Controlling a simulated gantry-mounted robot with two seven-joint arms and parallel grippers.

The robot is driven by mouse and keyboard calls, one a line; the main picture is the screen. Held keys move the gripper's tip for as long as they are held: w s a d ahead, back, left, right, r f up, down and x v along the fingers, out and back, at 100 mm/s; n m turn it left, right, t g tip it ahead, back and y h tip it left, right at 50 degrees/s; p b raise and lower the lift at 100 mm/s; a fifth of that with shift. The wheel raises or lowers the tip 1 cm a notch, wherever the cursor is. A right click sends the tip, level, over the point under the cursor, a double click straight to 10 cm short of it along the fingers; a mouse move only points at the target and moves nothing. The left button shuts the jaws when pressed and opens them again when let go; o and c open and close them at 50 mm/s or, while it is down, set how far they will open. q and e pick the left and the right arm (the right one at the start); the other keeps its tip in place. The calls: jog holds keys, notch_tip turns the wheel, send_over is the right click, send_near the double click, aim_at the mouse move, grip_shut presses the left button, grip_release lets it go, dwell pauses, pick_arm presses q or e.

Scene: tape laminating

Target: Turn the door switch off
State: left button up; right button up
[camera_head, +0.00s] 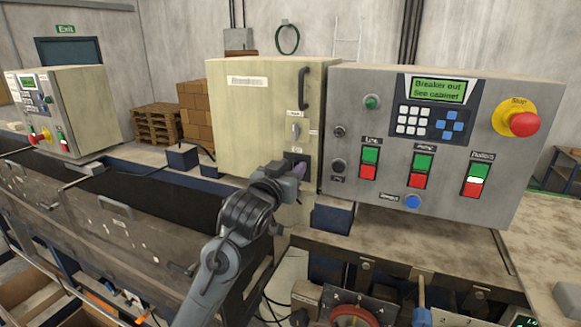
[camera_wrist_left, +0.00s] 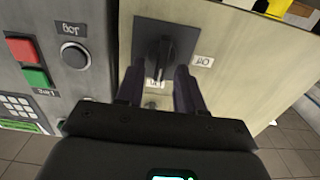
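The door switch (camera_wrist_left: 162,50) is a black rotary knob on a dark square plate on the beige cabinet door (camera_head: 245,120). In the left wrist view its handle lies along the picture's vertical, in line with a partly covered label below it. A second label that seems to read Off, upside down, is to its right (camera_wrist_left: 203,61). My left gripper (camera_wrist_left: 157,78) is open, its two dark fingers apart, with the tips on either side of the knob's near end. In the head view the gripper (camera_head: 294,172) covers much of the switch. My right gripper is in neither view.
A grey control panel (camera_head: 360,95) with buttons and a red stop knob (camera_head: 523,124) stands close on the right; its screen reads "Breaker out See cabinet". The door has a dark handle (camera_head: 303,88) and a small latch (camera_head: 295,131) above the switch.

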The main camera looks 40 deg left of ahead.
pick_arm(q)
grip_shut()
jog(key=shift+n, duration=0.4)
jog(key=n, duration=0.1)
jog(key=n+p, duration=0.1)
jog(key=n, duration=0.1)
jog(key=shift+a+n, duration=0.2)
jog(key=shift+n, duration=0.1)
jog(key=n+b, duration=0.1)
jog(key=n, duration=0.3)
jog(key=f+n+b, duration=0.1)
jog(key=n, duration=0.4)
jog(key=a+n+b, duration=0.1)
jog(key=n, duration=0.3)
jog(key=shift+s+f+n, duration=0.15)
jog(key=shift+n, duration=0.15)
